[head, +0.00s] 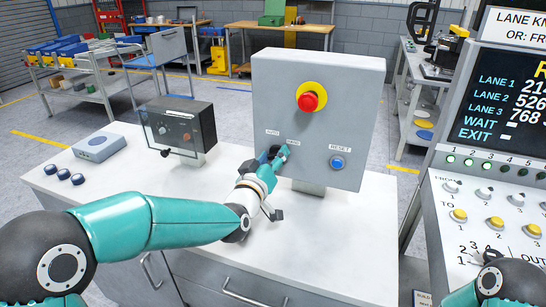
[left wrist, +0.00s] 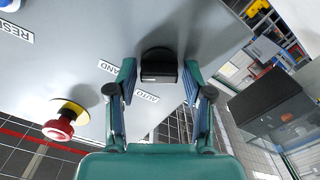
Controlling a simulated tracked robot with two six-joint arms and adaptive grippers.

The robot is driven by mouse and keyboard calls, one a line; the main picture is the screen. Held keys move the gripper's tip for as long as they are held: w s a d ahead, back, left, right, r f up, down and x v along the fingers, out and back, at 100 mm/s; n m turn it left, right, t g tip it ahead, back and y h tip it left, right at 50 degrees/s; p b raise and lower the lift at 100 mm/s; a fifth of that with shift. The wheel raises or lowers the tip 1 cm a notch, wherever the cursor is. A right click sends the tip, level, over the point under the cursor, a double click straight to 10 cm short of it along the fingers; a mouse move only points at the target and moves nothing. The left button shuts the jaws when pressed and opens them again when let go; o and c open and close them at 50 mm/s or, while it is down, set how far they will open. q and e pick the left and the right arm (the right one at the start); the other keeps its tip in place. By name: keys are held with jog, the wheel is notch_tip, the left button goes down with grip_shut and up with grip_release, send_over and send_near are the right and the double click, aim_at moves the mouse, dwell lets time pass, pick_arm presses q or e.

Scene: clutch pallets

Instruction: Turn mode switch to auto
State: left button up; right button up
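The grey control box (head: 345,130) stands on the white counter with a red emergency button on yellow, a blue RESET button and AUTO and HAND labels. My left gripper (head: 279,153) is at the box's lower left, below those labels, and mostly hides the mode switch in the head view. In the left wrist view the mode switch is a black knob (left wrist: 159,66) beside the AUTO and HAND labels. My left gripper's fingers (left wrist: 158,82) are open, one on each side of the knob, with a small gap showing at both sides. My right gripper is out of view.
A black panel box (head: 180,125), a grey-blue box (head: 99,147) and several dark blue round pieces (head: 64,174) are on the counter's left part. A lane console (head: 490,195) with yellow buttons stands at the right. The counter's front is mostly clear.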

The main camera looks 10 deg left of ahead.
pick_arm(q)
jog(key=shift+r, duration=0.1)
jog(key=c, duration=0.7)
jog(key=shift+c, duration=0.2)
jog(key=shift+n+b, duration=0.3)
jog(key=shift+b, duration=0.4)
jog(key=n+b, duration=0.2)
jog(key=b, duration=0.2)
jog(key=n+b, duration=0.3)
jog(key=b, duration=0.1)
jog(key=n+b, duration=0.2)
jog(key=b, duration=0.2)
jog(key=shift+a+f+n, duration=0.15)
jog(key=shift+f+n, duration=0.15)
jog(key=shift+n, duration=0.1)
jog(key=shift+r+n+b, duration=0.2)
jog(key=shift+n+b, duration=1.25)
jog(key=shift+n, duration=0.35)
jog(key=shift+a, duration=0.1)
